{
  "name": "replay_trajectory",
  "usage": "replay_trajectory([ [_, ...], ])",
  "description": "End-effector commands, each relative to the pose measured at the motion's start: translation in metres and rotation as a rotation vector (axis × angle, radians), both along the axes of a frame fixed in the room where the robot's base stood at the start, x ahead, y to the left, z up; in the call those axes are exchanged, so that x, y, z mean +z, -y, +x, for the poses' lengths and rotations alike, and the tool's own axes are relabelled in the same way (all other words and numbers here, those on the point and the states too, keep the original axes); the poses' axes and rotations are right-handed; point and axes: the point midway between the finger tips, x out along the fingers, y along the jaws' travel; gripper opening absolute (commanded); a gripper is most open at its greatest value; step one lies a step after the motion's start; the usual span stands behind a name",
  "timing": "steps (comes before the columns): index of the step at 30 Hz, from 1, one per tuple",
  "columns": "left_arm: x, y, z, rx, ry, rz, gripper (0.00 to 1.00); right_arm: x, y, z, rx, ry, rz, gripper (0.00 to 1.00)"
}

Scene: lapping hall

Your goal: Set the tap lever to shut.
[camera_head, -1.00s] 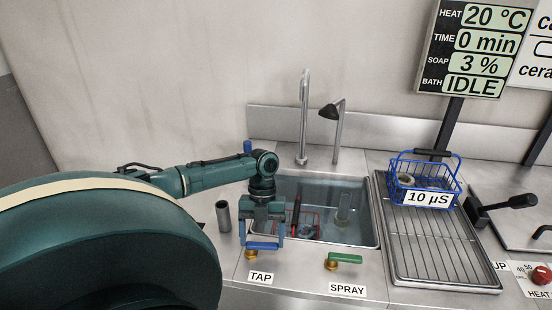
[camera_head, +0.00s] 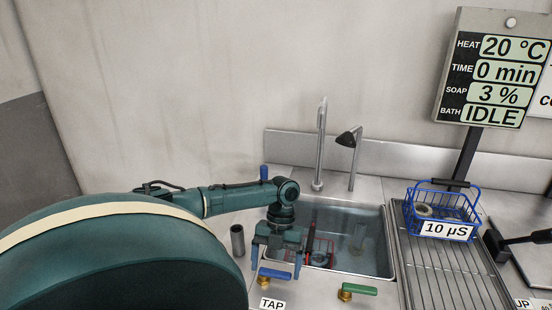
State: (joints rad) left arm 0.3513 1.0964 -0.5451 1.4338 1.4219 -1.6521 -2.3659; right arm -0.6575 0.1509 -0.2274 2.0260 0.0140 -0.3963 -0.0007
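The blue tap lever (camera_head: 275,273) sits on a brass base at the counter's front, above the TAP label (camera_head: 272,304). It points right from its base, roughly along the counter edge. My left gripper (camera_head: 276,265) is open, pointing down, with its two blue fingers apart near the two ends of the lever. I cannot tell whether a finger touches it. The tap spout (camera_head: 321,140) stands upright behind the sink, and no stream shows from it. My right gripper is not in view.
A green lever (camera_head: 360,290) on a brass base lies right of the tap lever. The sink (camera_head: 393,262) holds water and a red basket. A grey cylinder (camera_head: 238,240) stands left of my gripper. A blue basket (camera_head: 447,211) sits on the drain rack (camera_head: 432,285) at right.

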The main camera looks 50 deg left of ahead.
Motion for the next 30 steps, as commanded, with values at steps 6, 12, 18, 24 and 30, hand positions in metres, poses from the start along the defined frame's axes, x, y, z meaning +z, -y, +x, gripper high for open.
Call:
replay_trajectory([
  [6, 0.000, 0.000, 0.000, 0.004, -0.001, 0.001, 0.99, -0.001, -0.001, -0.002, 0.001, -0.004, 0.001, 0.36],
  [12, 0.002, -0.001, 0.001, 0.006, 0.000, 0.002, 0.99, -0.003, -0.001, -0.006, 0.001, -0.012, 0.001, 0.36],
  [18, 0.027, -0.008, 0.010, 0.006, 0.004, 0.002, 0.99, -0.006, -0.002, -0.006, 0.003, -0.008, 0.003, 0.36],
  [24, 0.070, -0.019, 0.024, 0.007, 0.005, 0.001, 0.99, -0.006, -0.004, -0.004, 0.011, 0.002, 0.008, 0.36],
  [30, 0.104, -0.027, 0.035, 0.005, 0.004, 0.000, 0.99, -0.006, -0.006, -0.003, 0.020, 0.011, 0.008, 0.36],
])
